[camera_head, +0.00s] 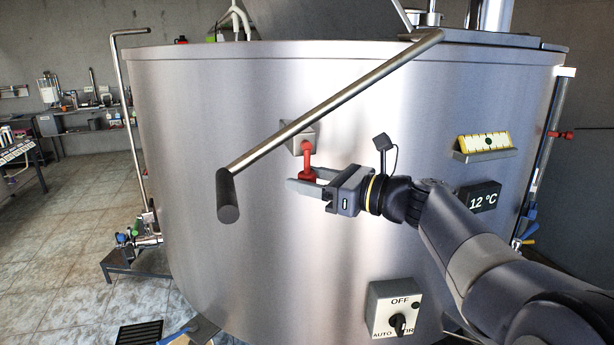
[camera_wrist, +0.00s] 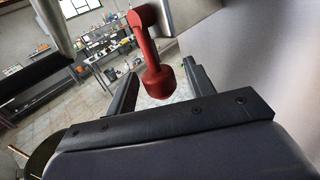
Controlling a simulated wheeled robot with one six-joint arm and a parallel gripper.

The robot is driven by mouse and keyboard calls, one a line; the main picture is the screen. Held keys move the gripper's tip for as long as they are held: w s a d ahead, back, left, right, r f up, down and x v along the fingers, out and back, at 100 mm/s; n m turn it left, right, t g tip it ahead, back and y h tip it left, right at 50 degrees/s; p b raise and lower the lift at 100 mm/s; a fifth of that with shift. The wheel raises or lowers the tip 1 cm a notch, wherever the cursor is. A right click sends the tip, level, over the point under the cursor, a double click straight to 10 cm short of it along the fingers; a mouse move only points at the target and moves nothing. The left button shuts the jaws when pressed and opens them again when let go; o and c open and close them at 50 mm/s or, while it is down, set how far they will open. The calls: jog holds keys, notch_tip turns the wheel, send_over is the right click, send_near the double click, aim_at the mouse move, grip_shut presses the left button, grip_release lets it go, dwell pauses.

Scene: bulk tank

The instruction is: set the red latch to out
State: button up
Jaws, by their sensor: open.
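The red latch (camera_head: 307,160) sits on a small metal plate (camera_head: 299,138) on the front of the steel tank (camera_head: 200,130). Its arm hangs down and ends in a thicker red knob. My gripper (camera_head: 303,182) is at the latch's lower end, with its fingers pointing left. In the wrist view the red latch (camera_wrist: 153,55) hangs with its knob between my two open fingers (camera_wrist: 160,92). A gap shows on both sides of the knob, and I cannot tell whether either finger touches it.
A long steel lever (camera_head: 335,103) with a dark grip slants across the tank front, left of and above my gripper. A rotary switch (camera_head: 394,308) is below, and a 12 °C display (camera_head: 479,197) and yellow gauge (camera_head: 484,142) are at right. The floor at left is mostly clear.

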jog(key=shift+w+a, duration=0.15)
jog(key=shift+a, duration=0.15)
jog(key=shift+c, duration=0.3)
grip_shut()
